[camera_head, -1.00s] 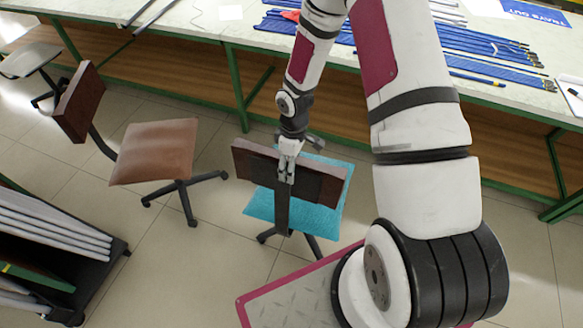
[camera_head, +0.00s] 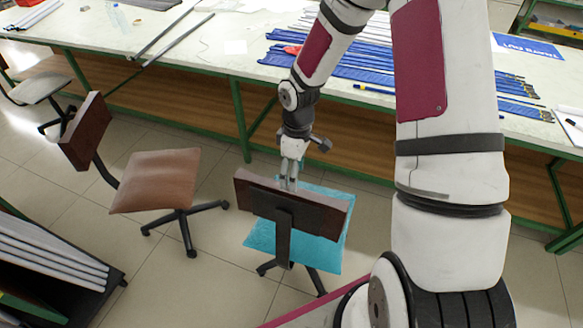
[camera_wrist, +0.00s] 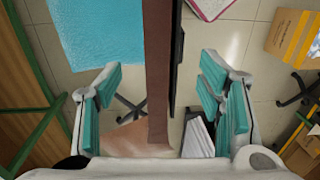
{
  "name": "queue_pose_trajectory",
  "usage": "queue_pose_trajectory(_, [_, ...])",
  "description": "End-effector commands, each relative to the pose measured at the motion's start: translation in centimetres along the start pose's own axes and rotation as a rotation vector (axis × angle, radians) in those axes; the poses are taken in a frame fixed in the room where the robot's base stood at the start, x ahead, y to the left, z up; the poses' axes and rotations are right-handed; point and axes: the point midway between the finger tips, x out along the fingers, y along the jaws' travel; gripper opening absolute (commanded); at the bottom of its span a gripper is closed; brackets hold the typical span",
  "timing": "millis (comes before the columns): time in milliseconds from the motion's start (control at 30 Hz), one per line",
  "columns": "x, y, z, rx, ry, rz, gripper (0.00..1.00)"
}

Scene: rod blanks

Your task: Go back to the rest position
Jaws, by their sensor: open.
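My gripper (camera_head: 289,183) points down at the top edge of a chair's dark wooden backrest (camera_head: 318,212) in the head view. Its fingertips are partly hidden there. In the wrist view my gripper (camera_wrist: 162,98) is open, with teal finger pads spread wide. The dark backrest (camera_wrist: 159,70) shows edge-on in the gap between the pads. Nothing is gripped. I cannot tell how far the backrest is from the pads, or whether they touch.
The chair has a turquoise seat (camera_head: 335,250). A brown chair (camera_head: 155,180) stands left of it. A long green-framed workbench (camera_head: 230,62) runs behind, carrying blue rod bundles (camera_head: 345,75). A rack of pale rods (camera_head: 45,250) is at lower left. A cardboard box (camera_wrist: 292,35) lies right in the wrist view.

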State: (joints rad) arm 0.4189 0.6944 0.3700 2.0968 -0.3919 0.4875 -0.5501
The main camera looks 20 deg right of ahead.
Motion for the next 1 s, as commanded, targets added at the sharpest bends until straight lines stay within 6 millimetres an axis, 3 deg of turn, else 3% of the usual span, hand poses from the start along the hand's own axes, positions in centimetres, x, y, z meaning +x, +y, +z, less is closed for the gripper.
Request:
queue_pose_trajectory(233, [-0.2,0.0,0.0,0.002,0.0,0.004,0.62])
queue_pose_trajectory(367, [-2.2,0.2,0.1,0.025,-0.005,0.038,0.62])
queue_pose_trajectory(667, [-12.5,-1.1,1.3,0.192,0.006,0.194,0.62])
queue_pose_trajectory(1000, [-22.6,-6.1,3.9,0.418,0.123,0.32,0.62])
